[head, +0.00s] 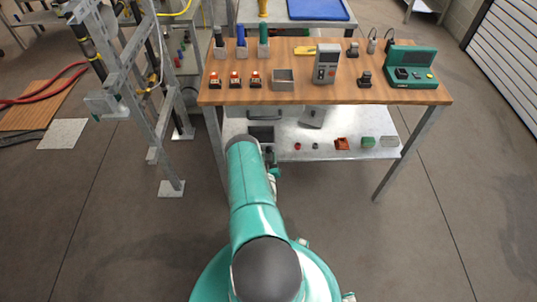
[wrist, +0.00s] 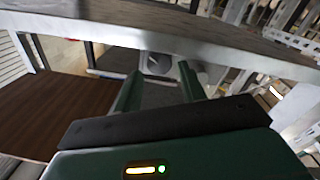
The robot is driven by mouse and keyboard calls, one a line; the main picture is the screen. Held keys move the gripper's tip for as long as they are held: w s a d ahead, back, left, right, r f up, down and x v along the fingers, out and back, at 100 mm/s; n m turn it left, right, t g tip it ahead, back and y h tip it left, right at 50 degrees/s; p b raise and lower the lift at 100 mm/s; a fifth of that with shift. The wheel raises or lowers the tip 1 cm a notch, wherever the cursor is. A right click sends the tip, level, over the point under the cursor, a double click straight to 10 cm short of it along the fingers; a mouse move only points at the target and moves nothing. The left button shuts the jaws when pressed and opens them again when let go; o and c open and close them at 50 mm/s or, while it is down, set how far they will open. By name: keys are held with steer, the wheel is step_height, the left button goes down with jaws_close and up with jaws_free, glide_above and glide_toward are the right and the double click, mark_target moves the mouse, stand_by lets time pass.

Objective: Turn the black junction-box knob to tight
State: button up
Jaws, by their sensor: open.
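I cannot make out the black junction-box knob for certain in either view. In the head view a pale grey box (head: 105,103) is fixed low on the metal frame at the left, and no knob shows clearly on it. In the wrist view my gripper (wrist: 160,77) has its two green fingers apart with nothing held between them. A small grey, box-like thing with a dark face (wrist: 157,63) shows beyond the fingertips, too blurred to name. In the head view my arm reaches forward to the front of the workbench, and my fingers are hidden there.
The wooden-topped workbench (head: 300,97) carries meters, coloured bottles and a green case (head: 410,68). Its lower shelf (head: 325,150) holds small parts. The metal frame (head: 135,75) stands left of it. Red hoses (head: 45,97) lie further left. Floor on the right is clear.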

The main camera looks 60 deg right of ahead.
mark_target(269, 150)
steer(key=shift+x, duration=1.4)
steer(key=c, duration=0.7)
steer(key=shift+m, duration=0.3)
steer(key=m, duration=0.4)
steer(key=shift+s, duration=0.1)
steer(key=shift+s+m, duration=0.1)
steer(key=shift+m, duration=2.1)
steer(key=shift+y, duration=0.3)
